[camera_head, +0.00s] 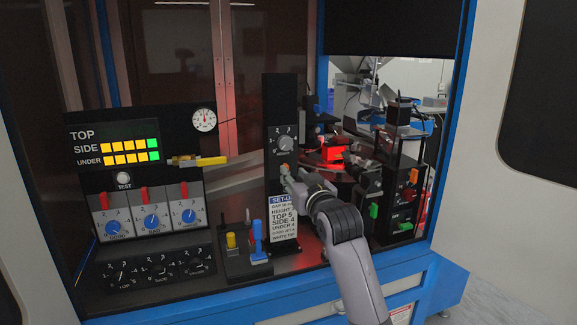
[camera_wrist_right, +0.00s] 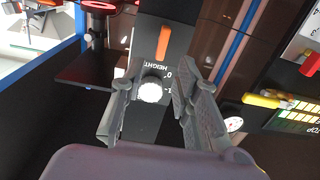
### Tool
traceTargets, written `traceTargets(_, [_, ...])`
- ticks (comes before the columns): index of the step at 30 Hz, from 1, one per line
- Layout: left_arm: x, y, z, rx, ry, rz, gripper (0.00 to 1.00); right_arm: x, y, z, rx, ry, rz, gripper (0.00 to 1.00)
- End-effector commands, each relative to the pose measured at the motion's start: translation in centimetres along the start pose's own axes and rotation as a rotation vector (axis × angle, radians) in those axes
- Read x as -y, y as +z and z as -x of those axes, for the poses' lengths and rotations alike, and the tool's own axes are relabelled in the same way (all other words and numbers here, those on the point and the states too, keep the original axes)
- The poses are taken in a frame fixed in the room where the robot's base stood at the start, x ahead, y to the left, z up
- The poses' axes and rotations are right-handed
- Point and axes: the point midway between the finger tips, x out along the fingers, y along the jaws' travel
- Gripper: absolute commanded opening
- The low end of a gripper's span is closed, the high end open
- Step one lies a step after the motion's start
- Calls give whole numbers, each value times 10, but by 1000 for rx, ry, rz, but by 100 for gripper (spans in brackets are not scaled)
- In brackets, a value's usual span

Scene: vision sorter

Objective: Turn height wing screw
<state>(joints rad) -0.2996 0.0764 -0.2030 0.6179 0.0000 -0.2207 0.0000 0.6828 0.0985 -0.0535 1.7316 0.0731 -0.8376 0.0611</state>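The black column (camera_head: 282,110) carries a dial (camera_head: 286,143) near its top and a white set-up card (camera_head: 283,218) lower down. My right gripper (camera_head: 292,184) is at this column, between dial and card. In the right wrist view, my right gripper (camera_wrist_right: 156,70) is open, with its fingers on either side of a bright, pale round knob (camera_wrist_right: 151,90). Contact with the knob cannot be told. A HEIGHT label and an orange bar (camera_wrist_right: 163,43) are beyond it. The knob appears to be the height screw; its wings do not show clearly. My left gripper is not in view.
Left of the column are a panel with yellow and green lights (camera_head: 130,154), a yellow-handled lever (camera_head: 200,161) and a row of dials (camera_head: 150,221). A blue lever (camera_head: 257,238) stands close below. Camera equipment (camera_head: 400,150) is on the right, near my arm.

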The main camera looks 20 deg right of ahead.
Motion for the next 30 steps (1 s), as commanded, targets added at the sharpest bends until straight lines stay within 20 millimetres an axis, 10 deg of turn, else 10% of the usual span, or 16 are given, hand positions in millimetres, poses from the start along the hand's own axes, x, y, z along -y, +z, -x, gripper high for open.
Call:
traceTargets(10, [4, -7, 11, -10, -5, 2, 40, 0, -1, -44, 0, 0, 0, 29])
traceTargets(22, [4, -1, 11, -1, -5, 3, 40, 0, 0, -49, 0, 0, 0, 28])
traceTargets(30, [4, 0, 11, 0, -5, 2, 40, 0, 0, -49, 0, 0, 0, 10])
